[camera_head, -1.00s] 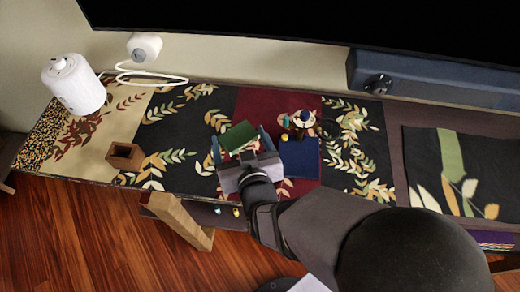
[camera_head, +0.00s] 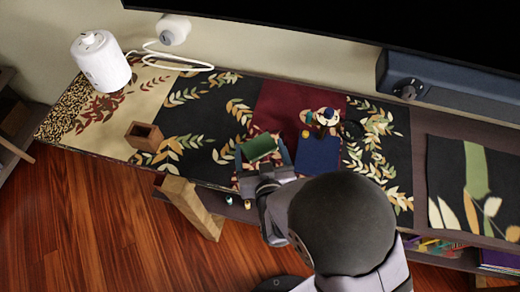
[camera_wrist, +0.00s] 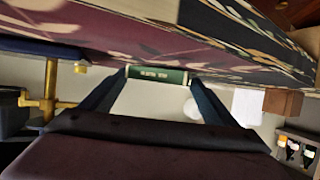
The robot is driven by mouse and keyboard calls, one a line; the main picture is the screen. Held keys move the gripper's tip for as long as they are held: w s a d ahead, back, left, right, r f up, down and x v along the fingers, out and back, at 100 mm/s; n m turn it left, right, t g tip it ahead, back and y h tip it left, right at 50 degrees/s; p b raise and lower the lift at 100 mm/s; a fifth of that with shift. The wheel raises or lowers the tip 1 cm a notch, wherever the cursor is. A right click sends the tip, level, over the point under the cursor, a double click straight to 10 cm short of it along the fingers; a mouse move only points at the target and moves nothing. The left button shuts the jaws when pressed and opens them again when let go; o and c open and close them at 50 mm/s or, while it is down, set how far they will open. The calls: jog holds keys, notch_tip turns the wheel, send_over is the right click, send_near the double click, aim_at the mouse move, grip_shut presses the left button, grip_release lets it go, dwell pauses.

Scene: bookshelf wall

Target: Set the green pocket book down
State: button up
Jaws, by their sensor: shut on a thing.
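The green pocket book (camera_head: 260,147) is between the two fingers of my gripper (camera_head: 263,152), over the leaf-patterned black part of the table runner (camera_head: 222,88). In the wrist view, its green spine with pale lettering (camera_wrist: 165,76) lies across the gap between my fingertips (camera_wrist: 158,78). My gripper is shut on the book. The runner appears along the top of that view, close beyond the book. I cannot tell whether the book touches it.
A wooden box (camera_head: 144,136) and a white cylinder (camera_head: 100,60) are to the left. A long blue-grey box (camera_head: 450,85) stands at the back right.

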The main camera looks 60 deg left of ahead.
jog(key=shift+f, duration=0.1)
jog(key=shift+f, duration=0.15)
jog(key=o, duration=1.1)
jog(key=shift+r, duration=0.2)
jog(key=p+v, duration=0.1)
jog(key=v, duration=0.5)
jog(key=shift+p+v, duration=0.4)
jog(key=shift+v, duration=0.35)
